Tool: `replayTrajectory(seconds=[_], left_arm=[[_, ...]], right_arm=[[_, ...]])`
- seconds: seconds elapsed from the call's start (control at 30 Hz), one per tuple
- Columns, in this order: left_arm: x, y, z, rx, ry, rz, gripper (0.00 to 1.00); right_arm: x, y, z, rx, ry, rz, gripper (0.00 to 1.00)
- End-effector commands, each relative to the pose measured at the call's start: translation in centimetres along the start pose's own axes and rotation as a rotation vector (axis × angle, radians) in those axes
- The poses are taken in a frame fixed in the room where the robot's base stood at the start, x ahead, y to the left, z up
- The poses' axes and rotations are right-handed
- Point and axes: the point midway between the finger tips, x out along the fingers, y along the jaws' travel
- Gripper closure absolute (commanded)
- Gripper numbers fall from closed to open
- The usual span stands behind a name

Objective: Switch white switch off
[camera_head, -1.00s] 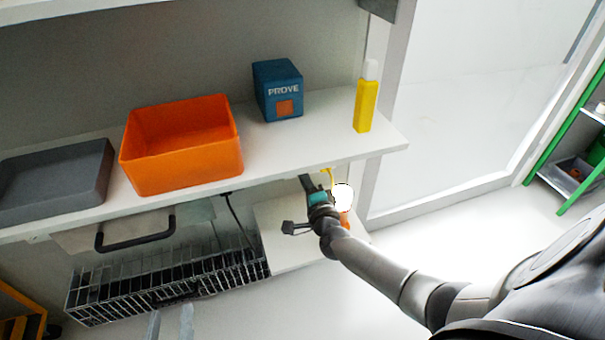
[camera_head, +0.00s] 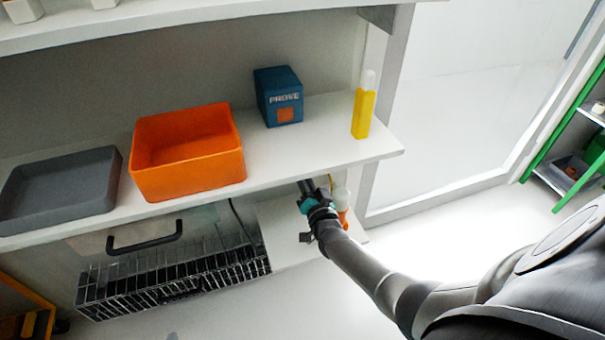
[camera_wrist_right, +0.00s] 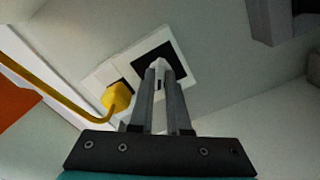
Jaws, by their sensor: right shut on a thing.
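The white switch (camera_wrist_right: 158,64) shows in the right wrist view as a small white knob. It stands on a dark square panel (camera_wrist_right: 176,58) with a white frame, mounted on the wall. My right gripper (camera_wrist_right: 159,72) has its two fingers closed together on the knob, which partly hides between the tips. In the head view my right gripper (camera_head: 307,187) reaches under the white shelf, and the switch is hidden there. My left gripper is not in view.
A yellow plug (camera_wrist_right: 116,97) with a yellow cable sits close beside the switch panel. Above, the white shelf (camera_head: 335,140) holds a grey tray (camera_head: 62,188), an orange bin (camera_head: 195,178), a blue box (camera_head: 279,97) and a yellow bottle (camera_head: 363,108). A wire basket (camera_head: 170,277) hangs below.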

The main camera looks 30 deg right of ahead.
Motion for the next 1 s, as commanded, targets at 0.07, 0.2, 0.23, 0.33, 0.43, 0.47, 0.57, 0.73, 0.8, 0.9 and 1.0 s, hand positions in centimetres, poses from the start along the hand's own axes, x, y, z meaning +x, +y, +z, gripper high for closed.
replayTrajectory(seconds=[0.07, 0.2, 0.23, 0.33, 0.43, 0.47, 0.57, 0.73, 0.8, 0.9, 1.0], left_arm=[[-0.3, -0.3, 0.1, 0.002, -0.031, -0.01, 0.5], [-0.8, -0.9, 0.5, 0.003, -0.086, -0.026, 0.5], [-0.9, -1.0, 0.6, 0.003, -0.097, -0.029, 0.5], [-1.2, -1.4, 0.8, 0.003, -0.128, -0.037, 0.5], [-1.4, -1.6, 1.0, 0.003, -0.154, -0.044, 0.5], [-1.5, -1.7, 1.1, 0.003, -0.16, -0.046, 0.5], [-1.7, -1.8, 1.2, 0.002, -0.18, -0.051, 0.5], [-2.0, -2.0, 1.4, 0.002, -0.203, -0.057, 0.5], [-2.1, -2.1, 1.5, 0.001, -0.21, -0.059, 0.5], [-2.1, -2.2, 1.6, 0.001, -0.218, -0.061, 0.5], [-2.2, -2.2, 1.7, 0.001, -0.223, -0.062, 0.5]], right_arm=[[0.0, 0.0, 0.0, -0.073, -0.001, 0.002, 1.0], [-0.1, 0.0, 0.0, -0.202, -0.002, 0.002, 1.0], [-0.1, 0.0, 0.0, -0.23, -0.002, 0.002, 1.0], [-0.1, 0.0, 0.0, -0.316, -0.002, 0.002, 1.0], [-0.1, 0.0, 0.1, -0.394, -0.002, 0.002, 1.0], [-0.1, 0.0, 0.1, -0.415, -0.002, 0.001, 1.0], [-0.1, 0.0, 0.0, -0.48, -0.001, 0.001, 1.0], [0.0, 0.0, 0.1, -0.561, -0.001, 0.001, 1.0], [0.0, 0.0, 0.0, -0.583, -0.001, 0.001, 1.0], [0.0, 0.0, 0.0, -0.607, -0.001, 0.0, 1.0], [0.0, 0.0, 0.0, -0.62, -0.001, 0.001, 1.0]])
